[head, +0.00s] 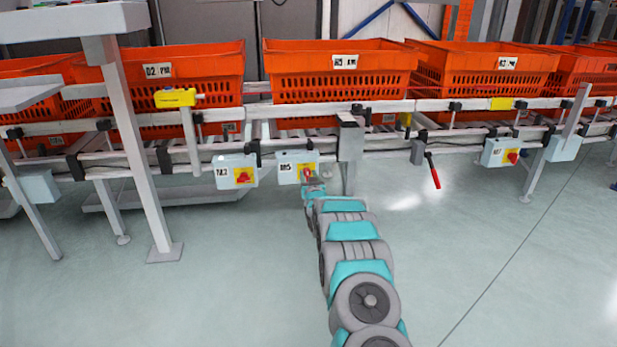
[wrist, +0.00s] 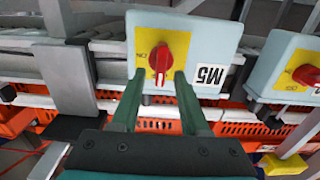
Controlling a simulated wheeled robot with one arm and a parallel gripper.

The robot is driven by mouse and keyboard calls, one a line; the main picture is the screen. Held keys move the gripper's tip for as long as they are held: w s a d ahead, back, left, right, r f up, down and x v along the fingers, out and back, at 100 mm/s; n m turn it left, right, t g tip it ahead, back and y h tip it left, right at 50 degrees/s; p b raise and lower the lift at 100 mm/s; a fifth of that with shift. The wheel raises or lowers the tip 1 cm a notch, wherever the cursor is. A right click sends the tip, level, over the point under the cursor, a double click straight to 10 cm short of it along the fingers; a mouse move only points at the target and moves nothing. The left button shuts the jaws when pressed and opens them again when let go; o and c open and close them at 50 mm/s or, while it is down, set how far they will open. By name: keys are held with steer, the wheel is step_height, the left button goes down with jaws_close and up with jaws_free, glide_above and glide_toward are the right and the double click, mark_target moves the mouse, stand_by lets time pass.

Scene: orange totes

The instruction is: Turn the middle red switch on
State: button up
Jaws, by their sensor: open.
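The middle switch is a red rotary knob (wrist: 170,58) on a yellow plate, on a pale grey box (wrist: 200,40) labelled M5. In the head view the M5 box (head: 289,167) hangs on the conveyor's front rail, between two other switch boxes. My gripper (head: 312,187) is right at the front of it and partly covers the knob there. In the wrist view, my gripper (wrist: 155,84) is open, its two green fingers on either side of the knob's lower end. Contact cannot be told. The knob's handle stands vertical in that view; the plate's lettering is too small to read surely.
A second switch box (head: 222,171) is close on the left; it shows at right in the wrist view (wrist: 275,60). Another box (head: 497,152) hangs far right. A red-handled lever (head: 434,172) hangs right of my arm. Orange totes (head: 340,58) line the conveyor. The floor in front is clear.

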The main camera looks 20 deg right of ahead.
jaws_close()
stand_by(0.3)
stand_by(0.3)
